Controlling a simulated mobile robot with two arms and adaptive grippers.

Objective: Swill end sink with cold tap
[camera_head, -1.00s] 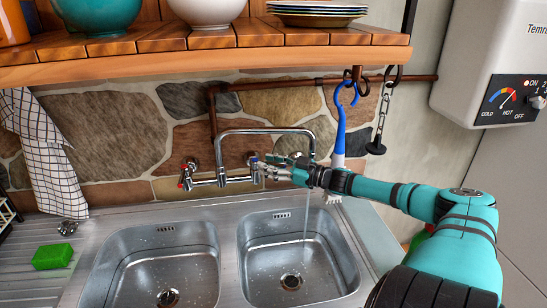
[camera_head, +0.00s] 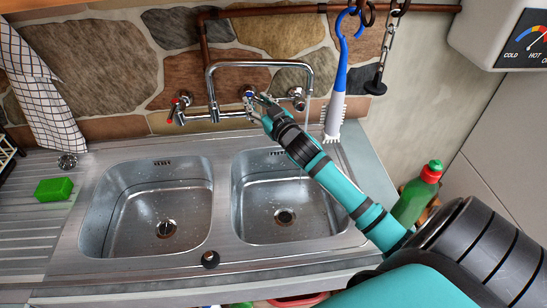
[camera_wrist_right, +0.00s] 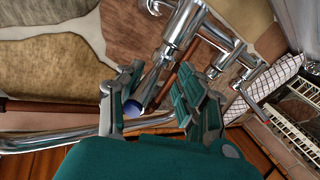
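The chrome mixer tap (camera_head: 214,85) is on the stone wall, its spout reaching right over the right-hand sink (camera_head: 262,222). The cold tap (camera_head: 248,92) has a blue mark; the hot tap (camera_head: 178,104) has a red one. My right gripper (camera_head: 260,104) is at the cold tap. In the right wrist view, the fingers of my right gripper (camera_wrist_right: 158,100) are apart, with the chrome stem and blue end (camera_wrist_right: 134,108) of the cold tap between them. I cannot tell whether they touch it. My left gripper is out of view.
The left-hand sink (camera_head: 130,225) is beside the right one. A blue and white brush (camera_head: 340,80) and a chain with a plug (camera_head: 379,75) hang to the right. A green sponge (camera_head: 54,190) lies on the drainer. A green bottle (camera_head: 413,196) stands at the right.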

